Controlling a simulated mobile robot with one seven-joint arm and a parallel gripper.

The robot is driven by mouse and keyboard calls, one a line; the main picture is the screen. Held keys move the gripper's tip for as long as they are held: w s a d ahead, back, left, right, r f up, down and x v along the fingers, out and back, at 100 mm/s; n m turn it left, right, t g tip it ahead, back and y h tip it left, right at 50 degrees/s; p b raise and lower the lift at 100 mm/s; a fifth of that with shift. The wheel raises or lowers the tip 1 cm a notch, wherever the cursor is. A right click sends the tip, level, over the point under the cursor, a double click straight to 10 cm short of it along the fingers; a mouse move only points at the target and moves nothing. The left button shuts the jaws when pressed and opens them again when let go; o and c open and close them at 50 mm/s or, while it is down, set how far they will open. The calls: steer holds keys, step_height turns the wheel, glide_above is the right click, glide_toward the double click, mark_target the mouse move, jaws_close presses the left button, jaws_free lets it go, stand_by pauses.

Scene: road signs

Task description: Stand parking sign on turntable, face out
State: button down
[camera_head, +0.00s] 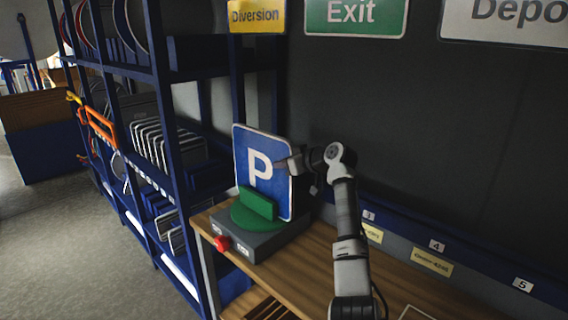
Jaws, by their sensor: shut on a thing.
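The parking sign (243,155) is a blue square plate with a white P. It stands nearly upright over the turntable, its P face toward the camera. The turntable has a green disc (239,221) on a dark grey base (262,243), with a green block (257,203) on top. The block hides part of the sign's lower edge, so I cannot tell whether the sign rests on the disc or sits in a slot. My gripper (284,163) comes from the right and is shut on the sign's right edge.
The turntable base has a red button (222,243) and stands at the left end of a wooden bench (315,262). A blue rack (172,120) with several signs is close on the left. A dark wall (440,130) with hanging signs is behind. Floor is clear at left.

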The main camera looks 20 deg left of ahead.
steer(key=shift+f, duration=0.1)
steer(key=c, duration=1.3)
jaws_free()
steer(key=shift+f, duration=0.15)
steer(key=b+v, duration=0.5)
steer(key=v, duration=0.9)
steer(key=shift+a, duration=0.1)
